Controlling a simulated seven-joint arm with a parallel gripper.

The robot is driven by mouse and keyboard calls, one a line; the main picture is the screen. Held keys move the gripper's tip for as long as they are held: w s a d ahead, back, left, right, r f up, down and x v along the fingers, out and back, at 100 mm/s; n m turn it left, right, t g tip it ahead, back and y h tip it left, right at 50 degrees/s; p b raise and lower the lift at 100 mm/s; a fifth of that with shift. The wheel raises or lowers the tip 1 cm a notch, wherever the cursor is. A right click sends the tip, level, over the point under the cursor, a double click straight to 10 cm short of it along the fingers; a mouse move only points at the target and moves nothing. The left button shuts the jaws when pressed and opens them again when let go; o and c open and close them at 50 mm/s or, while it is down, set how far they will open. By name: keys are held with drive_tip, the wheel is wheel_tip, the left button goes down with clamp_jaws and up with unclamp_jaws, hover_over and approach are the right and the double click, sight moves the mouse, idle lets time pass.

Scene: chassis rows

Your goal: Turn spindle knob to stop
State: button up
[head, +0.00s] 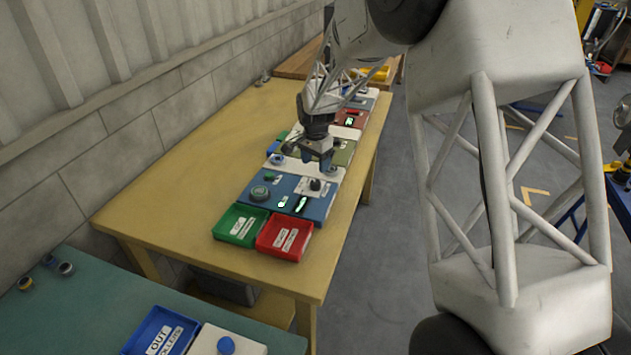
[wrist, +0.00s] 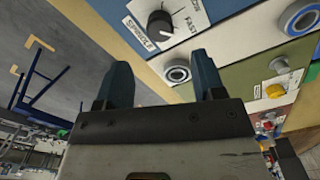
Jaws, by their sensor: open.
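The spindle knob (wrist: 160,22) is a black round knob on a white plate with a dial scale, and the words SPINDLE and FAST show beside it in the wrist view. In the head view the knob (head: 315,184) sits on the blue panel (head: 318,208), near its right side. My gripper (head: 318,162) is above and just behind the knob in the head view. In the wrist view my gripper (wrist: 163,78) has its two blue fingers apart, with nothing between them. The knob lies beyond the fingertips, apart from them. Any STOP mark is not readable.
A ringed round button (wrist: 177,72) sits beside the knob's plate. A green tray (head: 240,225) and a red tray (head: 284,237) stand at the panel's near edge. More panels run back along the yellow table (head: 180,170), whose left side is clear.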

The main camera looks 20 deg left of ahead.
sight(315, 182)
drive_tip(key=shift+f, duration=0.1)
idle(0.3)
drive_tip(key=shift+f, duration=3.75)
drive_tip(key=shift+c, duration=0.3)
drive_tip(key=c, duration=0.9)
drive_tip(key=shift+o, duration=0.2)
